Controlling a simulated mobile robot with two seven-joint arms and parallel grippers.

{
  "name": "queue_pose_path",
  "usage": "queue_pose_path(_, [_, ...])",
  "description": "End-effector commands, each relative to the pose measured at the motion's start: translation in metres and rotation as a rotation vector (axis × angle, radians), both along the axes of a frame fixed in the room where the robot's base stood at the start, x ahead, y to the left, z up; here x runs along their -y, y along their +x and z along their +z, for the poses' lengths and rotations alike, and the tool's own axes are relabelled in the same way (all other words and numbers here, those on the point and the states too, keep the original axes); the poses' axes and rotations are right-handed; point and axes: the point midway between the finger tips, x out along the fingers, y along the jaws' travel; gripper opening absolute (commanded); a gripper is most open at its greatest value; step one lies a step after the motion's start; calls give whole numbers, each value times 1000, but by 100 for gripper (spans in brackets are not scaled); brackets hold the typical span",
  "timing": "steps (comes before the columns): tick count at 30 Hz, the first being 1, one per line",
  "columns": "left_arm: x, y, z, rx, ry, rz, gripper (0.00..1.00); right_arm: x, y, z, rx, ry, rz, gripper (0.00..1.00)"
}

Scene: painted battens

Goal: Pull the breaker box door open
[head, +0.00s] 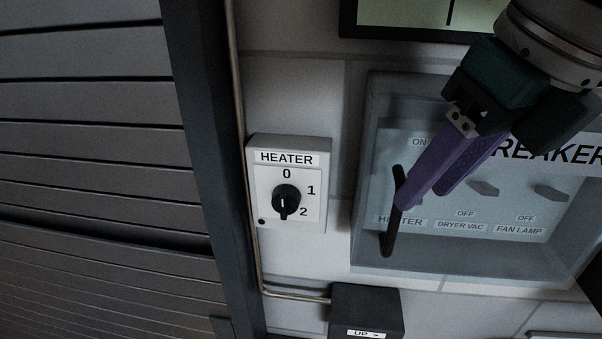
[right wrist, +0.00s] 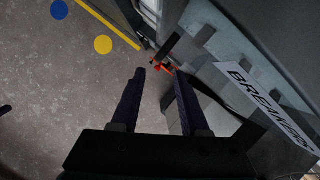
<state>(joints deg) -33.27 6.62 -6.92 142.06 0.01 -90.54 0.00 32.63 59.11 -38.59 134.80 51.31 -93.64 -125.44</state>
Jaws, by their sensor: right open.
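The breaker box (head: 368,170) is on the wall at the right in the head view. Its see-through door looks shut, with switches and labels showing behind it. A black bar handle (head: 388,240) stands upright near the door's left edge. My right gripper (head: 420,200) is in front of the door with its purple fingers at the handle. One finger covers part of the handle; whether it touches cannot be told. In the right wrist view the jaws (right wrist: 158,74) are open, with the BREAKER label (right wrist: 262,100) to their right. My left gripper is not in view.
A heater switch box (head: 318,215) with a black knob is on the wall left of the breaker box. A dark box (head: 380,300) with an UP label is below. A slatted shutter (head: 90,130) fills the left. Open floor (right wrist: 60,100) shows in the right wrist view.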

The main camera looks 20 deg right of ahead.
Motion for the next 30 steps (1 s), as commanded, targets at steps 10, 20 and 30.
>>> queue_pose_path(10, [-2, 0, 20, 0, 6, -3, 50, -2, 23, -59, -4, 2, -2, 45])
queue_pose_path(20, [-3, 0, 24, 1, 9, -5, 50, -3, 31, -78, 1, 1, -1, 45])
queue_pose_path(30, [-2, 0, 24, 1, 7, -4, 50, -2, 31, -78, 1, 1, -1, 27])
